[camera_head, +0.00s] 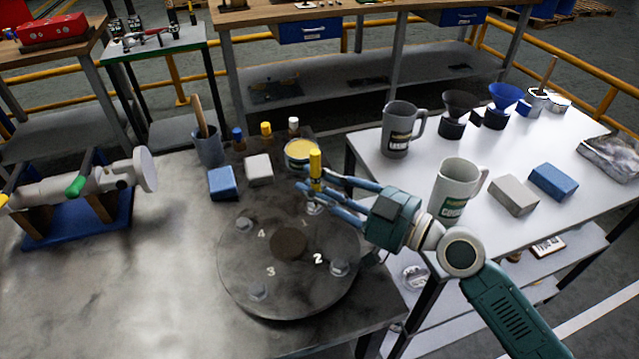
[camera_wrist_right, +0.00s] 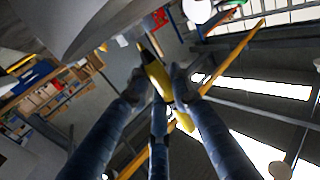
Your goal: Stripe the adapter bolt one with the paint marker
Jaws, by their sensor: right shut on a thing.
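The round dark adapter plate (camera_head: 240,278) lies on the metal bench, with numbers 1 to 4 around its centre hub. Adapter bolt one (camera_head: 316,209) is at its upper right rim, beside the number 1. My right gripper (camera_head: 315,187) is shut on the yellow paint marker (camera_head: 315,163), which stands roughly upright directly above bolt one. The marker's lower end is hidden by the fingers, so I cannot tell whether it touches the bolt. In the right wrist view the marker (camera_wrist_right: 157,72) sits between the fingers. My left gripper is not in view.
Behind the plate stand blue (camera_head: 238,139), yellow (camera_head: 267,134) and white (camera_head: 293,127) capped items, a yellow-topped tin (camera_head: 299,154), blue (camera_head: 222,183) and grey (camera_head: 258,169) blocks, and a grey cup (camera_head: 208,148). Jugs (camera_head: 398,140) and funnels stand on the right table.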

